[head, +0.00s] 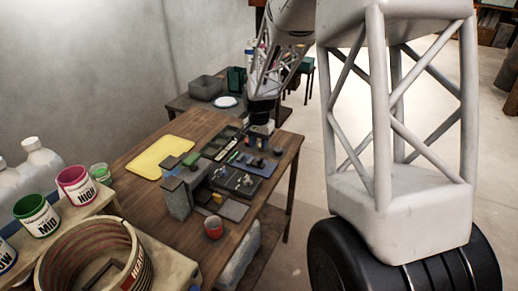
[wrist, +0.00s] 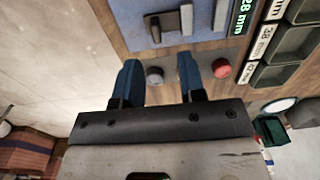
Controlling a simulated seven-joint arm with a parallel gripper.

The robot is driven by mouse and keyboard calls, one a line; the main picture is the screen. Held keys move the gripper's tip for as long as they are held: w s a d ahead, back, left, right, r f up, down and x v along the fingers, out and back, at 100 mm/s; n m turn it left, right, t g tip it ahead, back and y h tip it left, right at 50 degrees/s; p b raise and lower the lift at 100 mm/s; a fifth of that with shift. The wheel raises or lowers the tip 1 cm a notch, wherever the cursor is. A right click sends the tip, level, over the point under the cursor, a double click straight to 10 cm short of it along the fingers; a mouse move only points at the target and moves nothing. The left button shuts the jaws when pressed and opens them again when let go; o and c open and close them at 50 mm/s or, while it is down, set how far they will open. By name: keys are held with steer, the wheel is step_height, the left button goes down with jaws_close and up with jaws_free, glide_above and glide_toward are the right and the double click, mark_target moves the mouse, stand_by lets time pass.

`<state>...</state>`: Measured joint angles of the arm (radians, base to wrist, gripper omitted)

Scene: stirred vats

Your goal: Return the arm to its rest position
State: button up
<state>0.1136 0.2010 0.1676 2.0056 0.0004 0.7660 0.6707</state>
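My arm (head: 265,85) reaches down over the far right part of the wooden table in the head view. My gripper (wrist: 158,62) shows in the wrist view with its two blue fingers apart and nothing held between them. A grey round knob (wrist: 154,76) and a red round knob (wrist: 221,68) sit on a grey plate below. The grey knob appears between the fingers in the picture; I cannot tell how far below them it lies. In the head view the fingertips are too small to make out.
The table (head: 140,205) carries a yellow mat (head: 160,157), a blue mat (head: 263,167), grey blocks and a red cup (head: 213,227). Labelled bins (wrist: 295,42) lie beside the gripper. Paint cans (head: 76,186) and a large round vat (head: 60,270) stand at near left.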

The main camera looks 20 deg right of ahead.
steer(key=shift+r, duration=0.2)
stand_by(0.4)
steer(key=shift+s+a+r, duration=0.15)
steer(key=shift+s+r, duration=0.2)
steer(key=shift+r, duration=0.05)
steer(key=s+a+r+n+t, duration=0.1)
steer(key=s+a+r+n, duration=0.1)
steer(key=s+r, duration=0.5)
steer(key=s+a+r+n, duration=0.2)
steer(key=s+r, duration=0.2)
steer(key=s, duration=0.7)
steer(key=s+a+r+n+t, duration=0.1)
steer(key=s+a+r+n, duration=0.1)
steer(key=s+r, duration=0.5)
steer(key=s+a+f+n, duration=0.1)
steer(key=s+n, duration=0.1)
steer(key=s, duration=1.2)
steer(key=shift+s+a+f+n+t, duration=0.15)
steer(key=shift+s+n+t, duration=0.15)
steer(key=shift+s+n, duration=0.1)
